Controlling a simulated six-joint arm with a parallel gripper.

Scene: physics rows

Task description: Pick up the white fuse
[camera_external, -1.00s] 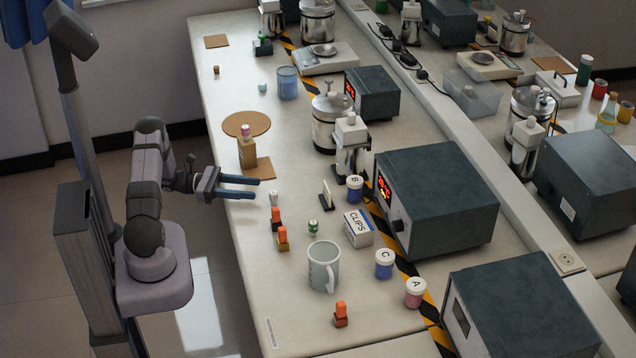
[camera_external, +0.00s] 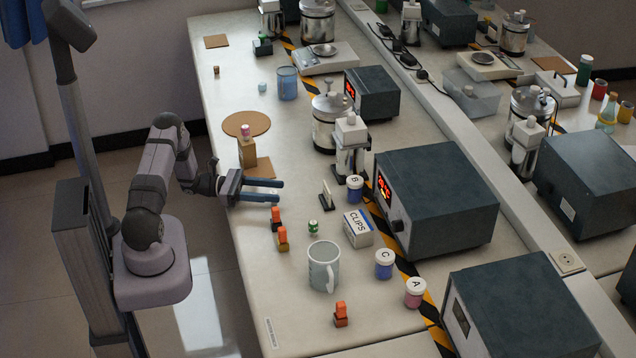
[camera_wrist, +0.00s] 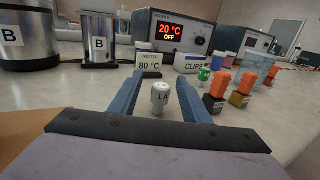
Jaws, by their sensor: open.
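The white fuse (camera_wrist: 160,98) stands upright on the bench in the wrist view, with "1 A" printed on its side. It is between the two blue fingers of my gripper (camera_wrist: 159,82), with a gap visible around it. In the external view my gripper (camera_external: 279,191) is low over the bench's left edge, fingers apart and pointing right. My gripper is open and holds nothing.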

